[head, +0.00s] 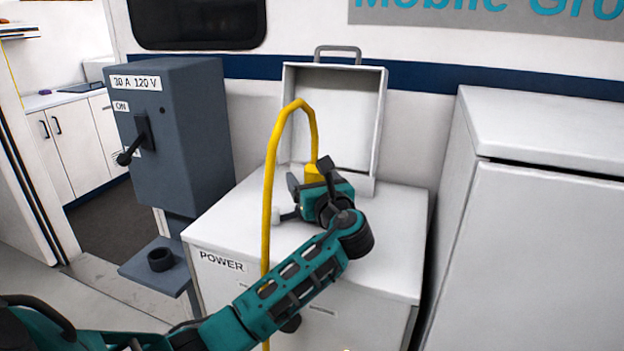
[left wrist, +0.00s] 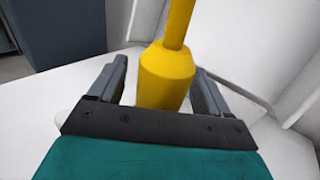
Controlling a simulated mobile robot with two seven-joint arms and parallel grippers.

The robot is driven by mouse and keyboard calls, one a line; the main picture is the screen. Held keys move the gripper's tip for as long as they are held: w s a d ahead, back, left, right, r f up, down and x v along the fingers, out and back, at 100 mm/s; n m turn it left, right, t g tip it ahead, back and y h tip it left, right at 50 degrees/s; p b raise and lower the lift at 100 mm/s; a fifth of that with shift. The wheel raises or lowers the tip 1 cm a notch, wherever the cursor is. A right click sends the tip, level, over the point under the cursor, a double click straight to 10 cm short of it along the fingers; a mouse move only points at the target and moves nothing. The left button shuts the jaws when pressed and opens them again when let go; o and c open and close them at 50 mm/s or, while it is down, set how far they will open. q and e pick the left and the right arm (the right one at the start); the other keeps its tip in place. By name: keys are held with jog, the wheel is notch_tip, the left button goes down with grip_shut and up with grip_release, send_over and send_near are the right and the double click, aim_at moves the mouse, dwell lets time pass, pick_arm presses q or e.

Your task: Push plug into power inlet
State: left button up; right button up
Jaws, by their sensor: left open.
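The yellow plug (head: 313,173) is at the open white inlet housing (head: 287,75) on the cabinet top. Its thick yellow cable (head: 270,185) rises from it, arches over to the left and hangs down the cabinet front. My left gripper (head: 309,178) is at the plug. In the left wrist view the plug (left wrist: 166,80) is between the two open fingers, with a gap on the left and little or none on the right. The plug's lower end and the inlet socket are hidden, so I cannot tell how deep it sits. My right gripper is not in view.
The white cabinet (head: 222,240) is marked POWER. A grey switch box (head: 185,125) with a black lever stands to its left, above a small shelf holding a black ring (head: 160,259). A large white cabinet (head: 545,230) is on the right. The POWER cabinet's right top is clear.

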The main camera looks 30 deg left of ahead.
pick_arm(q)
jog(key=v, duration=1.3)
jog(key=shift+d, duration=0.1)
